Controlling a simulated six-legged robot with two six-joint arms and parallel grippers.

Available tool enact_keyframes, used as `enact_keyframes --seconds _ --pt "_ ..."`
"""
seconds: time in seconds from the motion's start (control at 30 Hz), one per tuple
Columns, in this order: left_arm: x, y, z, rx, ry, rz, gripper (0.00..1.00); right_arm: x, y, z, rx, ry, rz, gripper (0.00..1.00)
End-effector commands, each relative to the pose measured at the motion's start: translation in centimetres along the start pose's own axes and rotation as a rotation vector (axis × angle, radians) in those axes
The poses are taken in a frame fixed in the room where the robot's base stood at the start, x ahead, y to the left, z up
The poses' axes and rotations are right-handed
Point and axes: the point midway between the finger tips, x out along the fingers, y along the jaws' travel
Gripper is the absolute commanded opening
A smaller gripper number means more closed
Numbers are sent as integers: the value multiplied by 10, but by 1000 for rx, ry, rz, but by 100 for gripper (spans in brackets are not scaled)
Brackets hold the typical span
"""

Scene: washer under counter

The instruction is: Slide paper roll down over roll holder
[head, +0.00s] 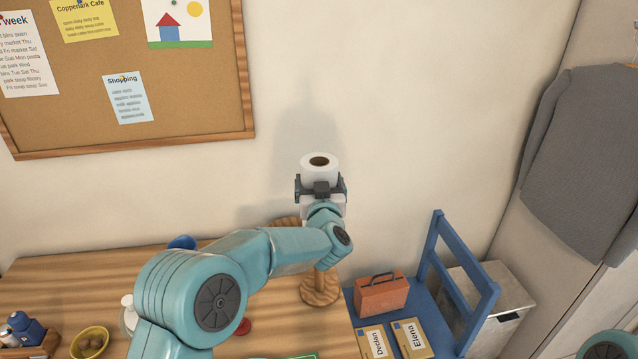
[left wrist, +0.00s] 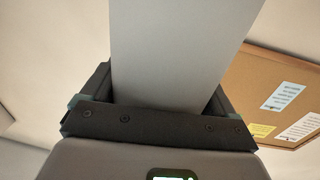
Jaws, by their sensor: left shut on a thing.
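A white paper roll (head: 320,170) with a brown core stands upright in the jaws of my left gripper (head: 321,188), high above the table and in front of the wall. In the left wrist view the roll (left wrist: 180,50) is a pale grey surface between the jaws of my left gripper (left wrist: 155,118). A wooden piece with a round base (head: 320,292), probably the roll holder, stands at the table's right end, below the gripper. My arm hides its upper part. My right gripper is out of view.
Behind my left arm is another round wooden piece (head: 287,222), mostly hidden. The wooden table (head: 80,275) bears a yellow bowl (head: 90,341) and a blue bottle (head: 27,328). A blue chair (head: 440,300) with a red-brown box (head: 381,293) stands at the right.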

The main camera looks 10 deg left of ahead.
Motion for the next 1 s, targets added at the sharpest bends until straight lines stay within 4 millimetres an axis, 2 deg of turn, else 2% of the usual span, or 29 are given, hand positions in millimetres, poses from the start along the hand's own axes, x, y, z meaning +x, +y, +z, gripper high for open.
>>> enact_keyframes --seconds 0.43,1.0 --pt "-1 0 4 0 0 0 55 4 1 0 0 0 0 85" --pt "-1 0 38 0 0 0 55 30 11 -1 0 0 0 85"
